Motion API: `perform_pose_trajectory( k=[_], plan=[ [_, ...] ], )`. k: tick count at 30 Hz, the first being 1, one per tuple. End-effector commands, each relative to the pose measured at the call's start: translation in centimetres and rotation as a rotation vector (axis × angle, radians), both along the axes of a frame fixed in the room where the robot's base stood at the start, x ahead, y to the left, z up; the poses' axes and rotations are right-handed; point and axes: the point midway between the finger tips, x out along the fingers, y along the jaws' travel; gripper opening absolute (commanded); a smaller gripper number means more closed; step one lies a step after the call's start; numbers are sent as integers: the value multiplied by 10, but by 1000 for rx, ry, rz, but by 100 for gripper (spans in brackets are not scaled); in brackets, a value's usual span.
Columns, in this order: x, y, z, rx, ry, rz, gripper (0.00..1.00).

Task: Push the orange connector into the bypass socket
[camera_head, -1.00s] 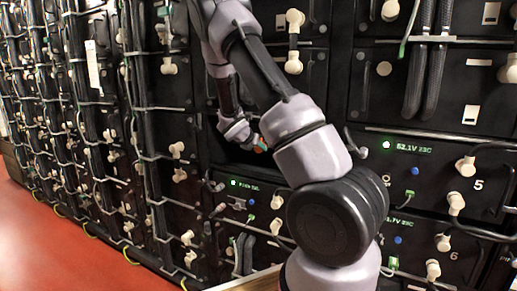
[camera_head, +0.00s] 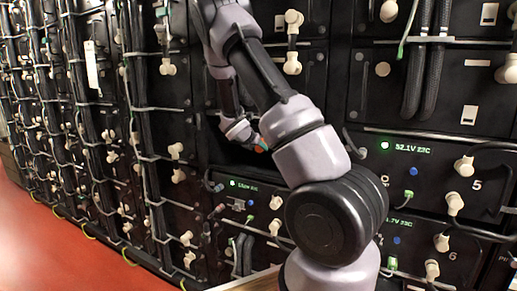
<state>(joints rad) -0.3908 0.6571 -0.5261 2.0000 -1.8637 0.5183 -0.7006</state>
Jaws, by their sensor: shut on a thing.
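My gripper (camera_head: 254,143) is in front of the dark rack, left of my forearm, small and partly in shadow. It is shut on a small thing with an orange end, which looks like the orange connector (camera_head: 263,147). Most of the connector is hidden by the fingers, and I cannot tell whether it touches anything. The bypass socket cannot be made out for certain. Below the gripper is a dark panel (camera_head: 262,189) with a green display, a blue button and small fittings. My arm hides part of the rack to the right.
Battery modules with cream terminals (camera_head: 464,164) and black cables fill the rack. Thick cables (camera_head: 425,75) hang at upper right. Cable bundles (camera_head: 146,130) run down the racks at left. The red floor (camera_head: 50,250) is clear at lower left.

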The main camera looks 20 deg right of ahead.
Motion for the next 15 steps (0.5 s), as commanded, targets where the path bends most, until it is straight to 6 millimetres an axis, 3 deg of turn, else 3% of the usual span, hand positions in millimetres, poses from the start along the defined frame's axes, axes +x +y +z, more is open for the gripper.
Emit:
perform_pose_trajectory(
  k=[15],
  plan=[
    [8, -11, 0, 1, -1, -1, 0]
  ],
)
